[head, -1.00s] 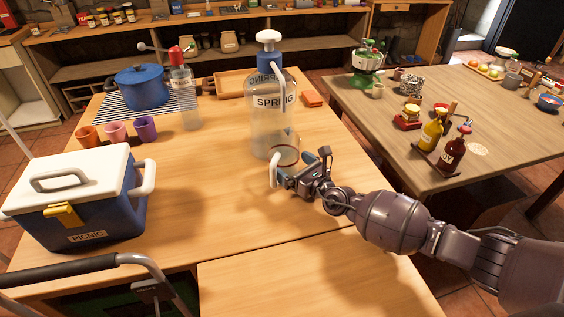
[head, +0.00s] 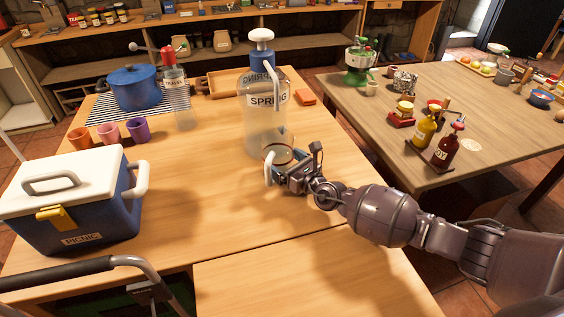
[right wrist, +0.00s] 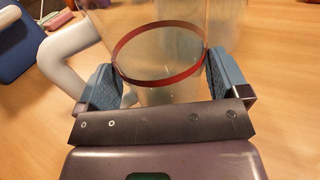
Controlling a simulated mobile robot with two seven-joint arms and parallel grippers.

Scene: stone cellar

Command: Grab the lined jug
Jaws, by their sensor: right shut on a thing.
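The lined jug (head: 278,158) is a small clear vessel with a dark red line around it and a white handle. It stands upright on the wooden table, just in front of the large SPRING bottle. My right gripper (head: 287,172) is low over the table and shut on the jug. In the right wrist view, the jug (right wrist: 165,95) is between the two blue finger pads of my right gripper (right wrist: 155,88), with its white handle to the left. The fingers hide part of the jug. My left gripper is not in view.
The SPRING bottle (head: 262,128) with a pump top stands close behind the jug. A picnic cooler (head: 92,223), several cups (head: 108,132), a blue pot (head: 136,88) and a clear bottle (head: 183,112) are at left. Another table (head: 375,125) is at right.

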